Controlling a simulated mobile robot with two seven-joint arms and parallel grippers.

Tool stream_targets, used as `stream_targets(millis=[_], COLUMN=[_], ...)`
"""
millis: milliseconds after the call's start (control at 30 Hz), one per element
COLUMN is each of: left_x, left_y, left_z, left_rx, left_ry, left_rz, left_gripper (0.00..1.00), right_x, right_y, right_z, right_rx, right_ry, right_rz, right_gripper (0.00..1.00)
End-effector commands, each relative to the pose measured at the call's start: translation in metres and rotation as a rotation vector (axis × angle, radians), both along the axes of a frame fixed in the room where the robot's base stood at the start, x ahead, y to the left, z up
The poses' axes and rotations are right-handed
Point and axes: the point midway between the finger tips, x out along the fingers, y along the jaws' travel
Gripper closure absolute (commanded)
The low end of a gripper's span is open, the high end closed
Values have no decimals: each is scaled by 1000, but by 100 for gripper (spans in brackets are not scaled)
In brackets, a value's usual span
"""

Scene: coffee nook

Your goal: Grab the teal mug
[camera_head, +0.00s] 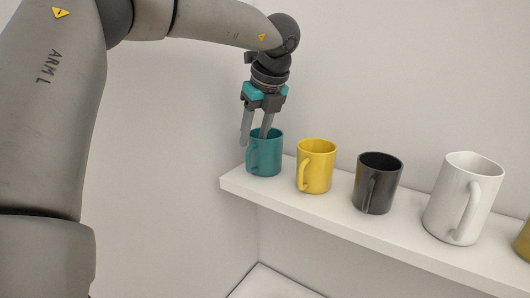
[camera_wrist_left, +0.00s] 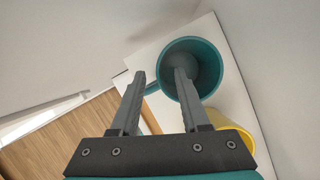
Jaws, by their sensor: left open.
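The teal mug (camera_head: 268,158) stands upright at the left end of the white shelf, its handle toward the left front. My left gripper (camera_head: 254,136) is open and points down over it. One finger is at the mug's mouth and the other is outside, on the handle side. In the left wrist view the teal mug (camera_wrist_left: 205,50) shows its open mouth. There the right finger of my left gripper (camera_wrist_left: 158,75) reaches over the opening, and the left finger is beyond the rim near the handle. The mug's wall lies between the fingers. My right gripper is not in view.
The white shelf (camera_head: 345,228) runs along the wall. Right of the teal mug stand a yellow mug (camera_head: 318,168), a black mug (camera_head: 376,187), a white mug (camera_head: 450,207) and a partly cut-off olive-yellow mug (camera_head: 524,240). The yellow mug (camera_wrist_left: 238,130) is close by in the wrist view.

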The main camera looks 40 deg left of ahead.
Motion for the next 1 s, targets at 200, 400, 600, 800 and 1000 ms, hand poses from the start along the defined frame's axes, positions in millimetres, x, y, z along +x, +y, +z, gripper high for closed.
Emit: stream_targets(millis=[200, 400, 600, 800, 1000], left_x=[2, 3, 3, 3, 3], left_y=[8, 9, 9, 9, 9], left_z=[-22, -25, -24, -24, -24], left_rx=[-1, -1, -1, -1, 0], left_ry=[-1, -2, -2, -2, -1], left_rz=[1, 0, 0, 0, 1], left_gripper=[54, 54, 71, 94, 100], right_x=[0, -1, -1, -2, -3], right_y=[7, 6, 3, 1, 0], right_z=[9, 8, 8, 8, 8], right_rx=[9, 8, 5, 1, 0], right_ry=[0, 1, 2, 3, 5], right_rz=[-2, -2, -1, 1, 2], right_gripper=[50, 50, 50, 50, 50])
